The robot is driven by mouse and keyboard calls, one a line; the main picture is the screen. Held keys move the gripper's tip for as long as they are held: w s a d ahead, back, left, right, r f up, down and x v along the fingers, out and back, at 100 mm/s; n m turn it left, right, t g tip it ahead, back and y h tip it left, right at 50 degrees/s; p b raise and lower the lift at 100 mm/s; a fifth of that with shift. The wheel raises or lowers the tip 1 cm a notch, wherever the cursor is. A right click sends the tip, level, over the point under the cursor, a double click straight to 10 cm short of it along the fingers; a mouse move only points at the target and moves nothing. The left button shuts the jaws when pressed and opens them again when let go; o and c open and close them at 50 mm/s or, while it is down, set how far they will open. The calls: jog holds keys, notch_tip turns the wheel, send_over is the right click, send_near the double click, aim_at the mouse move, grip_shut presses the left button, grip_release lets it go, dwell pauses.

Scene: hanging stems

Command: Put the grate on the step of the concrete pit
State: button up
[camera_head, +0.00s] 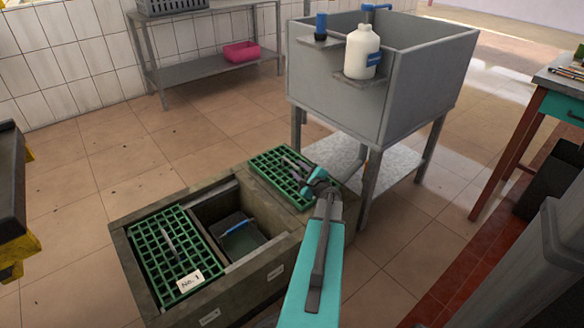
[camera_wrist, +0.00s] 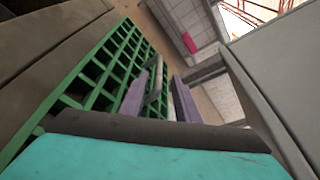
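The concrete pit (camera_head: 228,290) has a green grate (camera_head: 150,241) labelled No. 1 over its left part and an open bay (camera_head: 215,206) in the middle. A second green grate (camera_head: 268,166) lies at the pit's right end, beside the sink. My gripper (camera_head: 289,168) is over this second grate. In the wrist view, my gripper (camera_wrist: 168,72) has its two purple-grey fingers apart. The grate's grey handle bar (camera_wrist: 154,97) shows between them, close to the left finger. I see a gap to the right finger. The step inside the bay is hard to make out.
A dark bucket (camera_head: 242,240) with a blue handle sits inside the open bay. A grey sink (camera_head: 420,85) on legs stands close behind my gripper, with a white bottle (camera_head: 362,55) on its ledge. A workbench (camera_head: 560,82) stands at right. Tiled floor at left is clear.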

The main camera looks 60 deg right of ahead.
jog(key=shift+p+v, duration=0.4)
jog(key=shift+v, duration=2.45)
